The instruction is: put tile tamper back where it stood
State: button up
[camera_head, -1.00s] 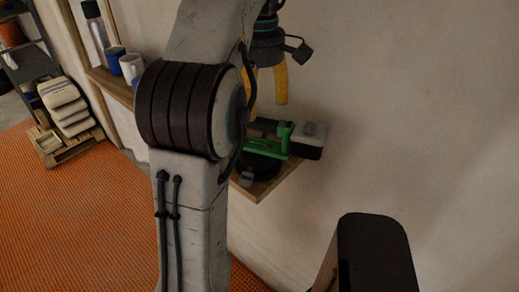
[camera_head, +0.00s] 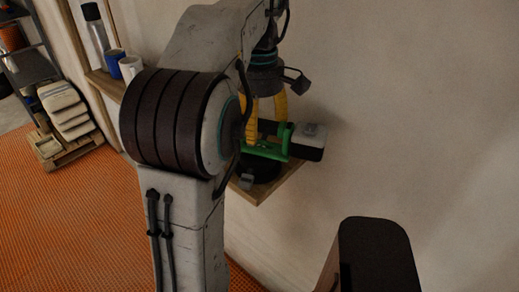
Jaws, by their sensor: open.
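The tile tamper (camera_head: 308,136), a green and black tool with a light grey and black block at its right end and a dark round base, rests on a small wooden wall shelf (camera_head: 270,191). My gripper (camera_head: 265,140), with yellow fingers, is open and points down at the tamper's body. Its fingertips overlap the tool in the picture; I cannot tell whether they touch it. My arm hides the tamper's left part and part of the shelf.
On a wall ledge (camera_head: 106,82) at the upper left stand a bottle (camera_head: 97,30) and blue and white mugs (camera_head: 130,67). A pallet (camera_head: 72,152) with stacked bags (camera_head: 66,108) is on the orange floor (camera_head: 60,215). The wall right of the shelf is bare.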

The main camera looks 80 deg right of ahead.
jog(key=shift+f, duration=0.25)
dwell(0.5)
jog(key=shift+c, duration=0.4)
grip_shut()
